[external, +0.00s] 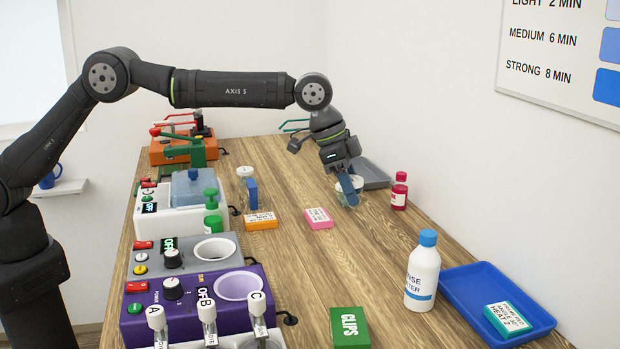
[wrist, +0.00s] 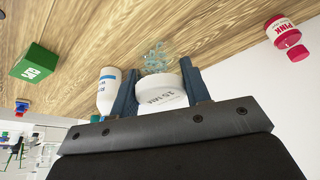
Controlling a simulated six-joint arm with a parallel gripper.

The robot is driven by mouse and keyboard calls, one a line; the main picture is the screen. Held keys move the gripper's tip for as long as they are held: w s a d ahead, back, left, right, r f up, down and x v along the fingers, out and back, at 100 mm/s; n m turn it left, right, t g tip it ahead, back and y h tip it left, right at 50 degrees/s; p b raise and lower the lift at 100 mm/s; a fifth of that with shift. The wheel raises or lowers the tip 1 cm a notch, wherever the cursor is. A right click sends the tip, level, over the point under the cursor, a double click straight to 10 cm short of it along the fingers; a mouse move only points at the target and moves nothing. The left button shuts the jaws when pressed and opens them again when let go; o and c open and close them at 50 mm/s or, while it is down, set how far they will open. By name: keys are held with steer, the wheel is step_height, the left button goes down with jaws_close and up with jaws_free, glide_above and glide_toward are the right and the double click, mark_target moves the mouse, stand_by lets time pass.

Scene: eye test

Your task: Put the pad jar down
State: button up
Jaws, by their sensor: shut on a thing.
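A white round jar, which I take to be the pad jar (wrist: 168,101), sits between the two blue fingers of my gripper (wrist: 158,68) in the wrist view. In the external view my gripper (external: 348,190) points down over the far right part of the table, shut on the jar (external: 358,183), which is mostly hidden behind a finger. I cannot tell whether the jar's base touches the wood.
A pink-red bottle (external: 399,191) stands right of my gripper, and a grey tray (external: 372,174) lies behind it. A pink box (external: 318,218) is to the left. A white bottle (external: 422,275) and blue tray (external: 463,295) are nearer. Wood between them is clear.

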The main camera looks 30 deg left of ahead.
steer(key=w+f, duration=0.2)
steer(key=w, duration=0.2)
steer(key=w+f, duration=0.2)
steer(key=w, duration=0.2)
steer(key=w+f, duration=0.3)
steer(key=shift+w+a, duration=0.4)
steer(key=shift+f, duration=2)
steer(key=shift+f, duration=0.2)
steer(key=o, duration=1)
steer(key=v, duration=1.2)
steer(key=shift+r, duration=0.25)
